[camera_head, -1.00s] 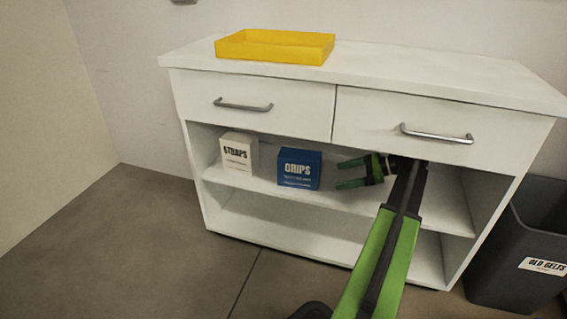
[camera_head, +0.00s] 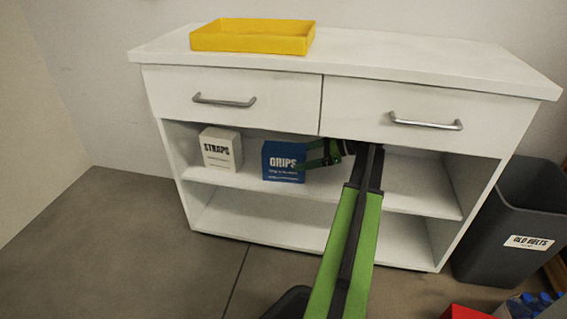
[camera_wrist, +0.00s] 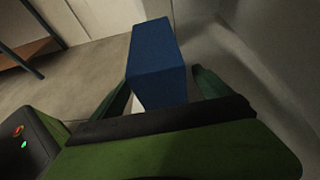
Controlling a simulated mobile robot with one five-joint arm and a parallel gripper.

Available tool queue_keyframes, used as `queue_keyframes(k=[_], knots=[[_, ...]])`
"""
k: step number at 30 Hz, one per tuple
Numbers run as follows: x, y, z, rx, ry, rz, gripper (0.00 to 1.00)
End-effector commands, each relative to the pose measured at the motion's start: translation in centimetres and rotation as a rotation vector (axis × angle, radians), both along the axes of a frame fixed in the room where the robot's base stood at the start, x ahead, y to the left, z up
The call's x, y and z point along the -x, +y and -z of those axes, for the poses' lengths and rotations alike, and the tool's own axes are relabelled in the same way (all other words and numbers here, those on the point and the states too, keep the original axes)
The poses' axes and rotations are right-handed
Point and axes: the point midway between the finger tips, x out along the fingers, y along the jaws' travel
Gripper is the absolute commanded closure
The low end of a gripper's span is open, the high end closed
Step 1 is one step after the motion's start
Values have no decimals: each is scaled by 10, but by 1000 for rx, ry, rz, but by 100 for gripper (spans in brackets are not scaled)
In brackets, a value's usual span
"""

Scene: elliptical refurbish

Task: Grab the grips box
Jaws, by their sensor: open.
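The blue grips box (camera_head: 283,161) stands upright on the middle shelf of the white cabinet, its GRIPS label facing out. My gripper (camera_head: 318,154) is open at the box's right side in the head view, with its fingers overlapping the box's right edge. In the wrist view the blue box (camera_wrist: 158,62) rises between the two green fingers of my gripper (camera_wrist: 162,95), one on each side. I cannot tell whether either finger touches it. The lower part of the box is partly hidden by my gripper in the wrist view.
A white straps box (camera_head: 221,149) stands on the same shelf left of the grips box. A yellow tray (camera_head: 252,43) sits on the cabinet top (camera_head: 400,62). The drawers above the shelf are shut. A grey bin (camera_head: 510,240) labelled OLD BELTS stands at the right.

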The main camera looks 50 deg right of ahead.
Motion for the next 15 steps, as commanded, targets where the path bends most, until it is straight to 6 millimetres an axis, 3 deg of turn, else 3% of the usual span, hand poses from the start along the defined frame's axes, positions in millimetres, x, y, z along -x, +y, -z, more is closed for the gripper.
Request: queue_keyframes(k=[5,15], knots=[[-6,5,0,0,0,-3,11],[-48,37,6,0,0,-3,11]])
